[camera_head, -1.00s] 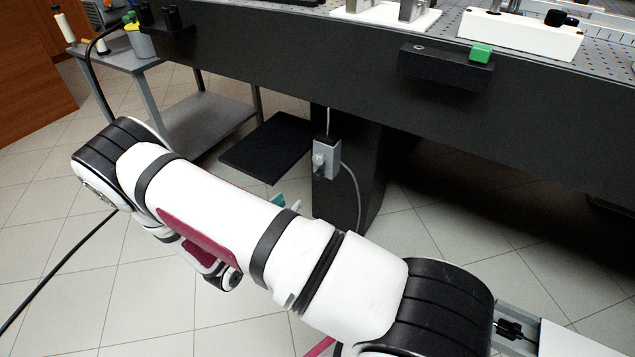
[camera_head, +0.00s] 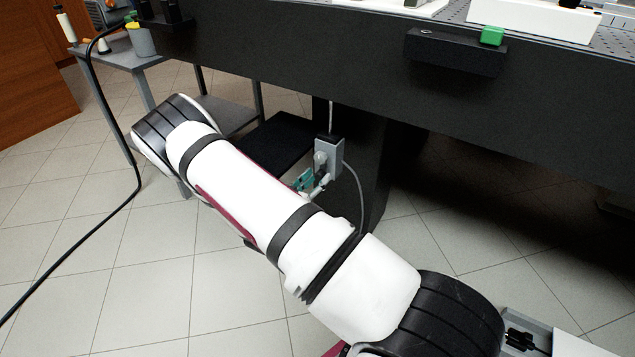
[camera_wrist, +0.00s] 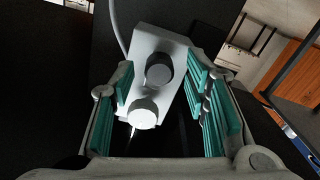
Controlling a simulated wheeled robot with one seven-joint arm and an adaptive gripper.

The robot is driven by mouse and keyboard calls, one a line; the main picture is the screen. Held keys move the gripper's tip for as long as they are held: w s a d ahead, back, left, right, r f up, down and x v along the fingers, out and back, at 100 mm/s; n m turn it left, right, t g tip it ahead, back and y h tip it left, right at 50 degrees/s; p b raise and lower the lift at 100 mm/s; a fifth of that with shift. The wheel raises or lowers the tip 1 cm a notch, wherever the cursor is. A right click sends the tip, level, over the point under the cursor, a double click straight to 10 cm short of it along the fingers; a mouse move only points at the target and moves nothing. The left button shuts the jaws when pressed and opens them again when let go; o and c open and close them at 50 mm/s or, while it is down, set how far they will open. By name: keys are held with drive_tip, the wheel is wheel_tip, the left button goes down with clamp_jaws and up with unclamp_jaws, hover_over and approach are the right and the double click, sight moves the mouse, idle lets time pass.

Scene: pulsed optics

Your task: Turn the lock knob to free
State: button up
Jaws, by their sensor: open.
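A small grey box (camera_head: 333,151) is fixed to the dark support under the bench, and it fills the middle of the wrist view (camera_wrist: 172,45). Its face carries a dark grey round knob (camera_wrist: 158,70) and a pale round knob (camera_wrist: 144,112) nearer my wrist. I cannot tell from any marking which is the lock knob. My gripper (camera_wrist: 160,84) is open, its teal-padded fingers on either side of the box face, with the knobs between them. No finger clearly touches a knob. In the head view part of my gripper (camera_head: 316,184) shows just below the box, mostly behind my arm.
The dark bench edge (camera_head: 300,60) runs above the box, with a black block bearing a green button (camera_head: 492,36). A grey cable (camera_head: 357,190) hangs from the box. A grey cart (camera_head: 140,62) stands left. The tiled floor (camera_head: 130,290) is open at lower left.

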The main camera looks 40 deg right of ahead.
drive_tip(key=shift+w+d, duration=0.15)
drive_tip(key=shift+d, duration=0.35)
clamp_jaws()
